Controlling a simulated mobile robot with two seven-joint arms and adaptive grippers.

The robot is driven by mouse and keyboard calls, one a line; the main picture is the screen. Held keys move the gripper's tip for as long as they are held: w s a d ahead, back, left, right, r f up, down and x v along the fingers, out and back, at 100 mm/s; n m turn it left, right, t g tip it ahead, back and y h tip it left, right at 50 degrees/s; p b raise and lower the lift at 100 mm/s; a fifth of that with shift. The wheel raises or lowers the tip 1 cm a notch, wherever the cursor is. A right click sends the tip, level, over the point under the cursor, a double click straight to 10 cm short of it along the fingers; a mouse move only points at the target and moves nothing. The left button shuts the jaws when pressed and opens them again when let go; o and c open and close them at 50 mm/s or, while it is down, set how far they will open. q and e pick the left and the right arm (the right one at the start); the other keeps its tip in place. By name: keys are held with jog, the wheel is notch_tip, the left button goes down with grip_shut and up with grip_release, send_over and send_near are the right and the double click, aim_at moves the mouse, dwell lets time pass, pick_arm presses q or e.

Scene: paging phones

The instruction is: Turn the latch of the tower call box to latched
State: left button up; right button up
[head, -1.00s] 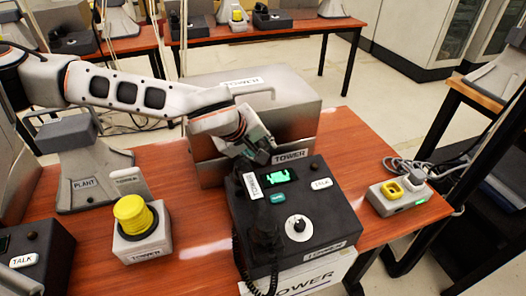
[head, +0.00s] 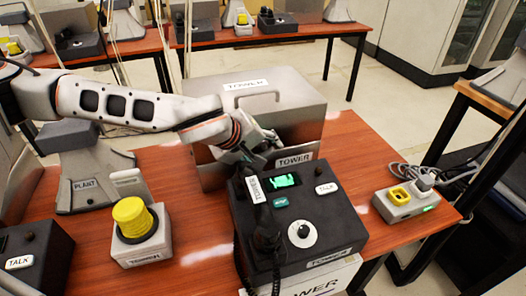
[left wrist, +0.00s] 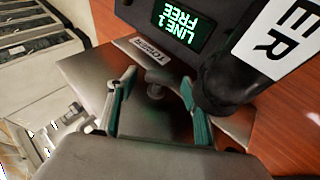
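The tower call box is a grey metal box (head: 300,92) with a handle on top and TOWER labels. It stands behind the black desk phone (head: 320,222). My left gripper (head: 266,150) is at the box's front face. In the left wrist view, the fingers of my left gripper (left wrist: 160,108) are spread apart. A small grey knob, seemingly the latch (left wrist: 155,89), shows between them near the fingertips. I cannot tell if either finger touches it, nor which way it is turned. In the head view the gripper hides the knob. My right gripper is not in view.
The phone's black handset (left wrist: 222,85) lies close beside the right fingertip in the left wrist view. The phone's green display (left wrist: 180,25) reads LINE 1 FREE. A yellow button on a grey base (head: 132,216) stands at left, a grey socket block (head: 400,207) at right.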

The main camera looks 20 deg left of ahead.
pick_arm(q)
jog(key=shift+s+r, duration=0.15)
jog(key=shift+r, duration=0.15)
jog(key=v, duration=1.1)
jog(key=shift+s+a+r, duration=0.1)
jog(key=shift+s, duration=0.1)
